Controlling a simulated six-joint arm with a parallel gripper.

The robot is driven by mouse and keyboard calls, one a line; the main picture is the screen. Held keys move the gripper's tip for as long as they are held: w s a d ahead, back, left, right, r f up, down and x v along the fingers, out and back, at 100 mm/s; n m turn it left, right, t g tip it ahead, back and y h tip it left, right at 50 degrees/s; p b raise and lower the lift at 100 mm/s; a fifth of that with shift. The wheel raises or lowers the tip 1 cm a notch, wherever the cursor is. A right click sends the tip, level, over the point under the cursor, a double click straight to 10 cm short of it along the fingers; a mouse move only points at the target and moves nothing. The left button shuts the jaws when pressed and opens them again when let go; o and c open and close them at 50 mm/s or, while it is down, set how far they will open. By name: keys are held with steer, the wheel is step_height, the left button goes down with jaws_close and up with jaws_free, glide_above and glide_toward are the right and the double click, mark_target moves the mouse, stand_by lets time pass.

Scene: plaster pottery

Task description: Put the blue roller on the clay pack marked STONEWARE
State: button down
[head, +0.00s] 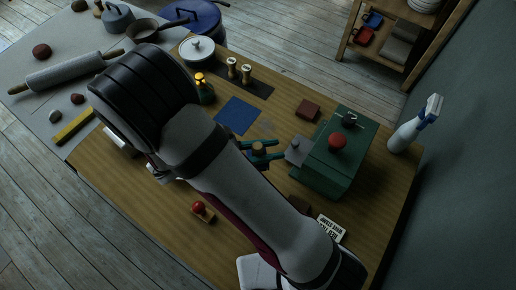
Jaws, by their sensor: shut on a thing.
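Two dark teal fingers reach out from behind my arm over the middle of the table; they look like my gripper (259,150). They are closed about a small tan round-topped thing (259,148). Its lower part is hidden, and I cannot tell from its visible top whether it is the blue roller. No blue roller shows clearly elsewhere. I cannot make out a clay pack marked STONEWARE. Pale blocks (118,141) at the left table edge are partly behind my arm, with no readable marking.
A green box with a red knob (338,141) stands right of my gripper. A printed white card (331,229) and a red-knobbed stamp (201,210) lie nearer. A blue square (237,116), lidded white pot (197,49) and spray bottle (416,126) stand around. My arm covers much of the table.

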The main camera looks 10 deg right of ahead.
steer(key=w+a+r+n+t+y, duration=0.2)
steer(key=w+a+n+t+y, duration=0.35)
steer(key=w+a, duration=0.4)
steer(key=w+a+r+n+t+y, duration=0.3)
steer(key=w+a+n+t+y, duration=0.15)
steer(key=w+a+n, duration=0.4)
steer(key=w+a+r+n+t+y, duration=0.1)
steer(key=w+a+r+n+y, duration=0.3)
steer(key=a, duration=0.4)
steer(key=shift+y, duration=0.8)
steer(key=a+f, duration=0.2)
steer(key=a, duration=0.2)
steer(key=a+f, duration=0.2)
steer(key=a, duration=0.2)
steer(key=s+a+f, duration=0.1)
steer(key=a+f, duration=0.2)
steer(key=a, duration=0.1)
steer(key=shift+s+a, duration=0.1)
steer(key=shift+a, duration=0.05)
steer(key=f, duration=0.4)
steer(key=shift+a, duration=0.3)
steer(key=shift+f, duration=0.2)
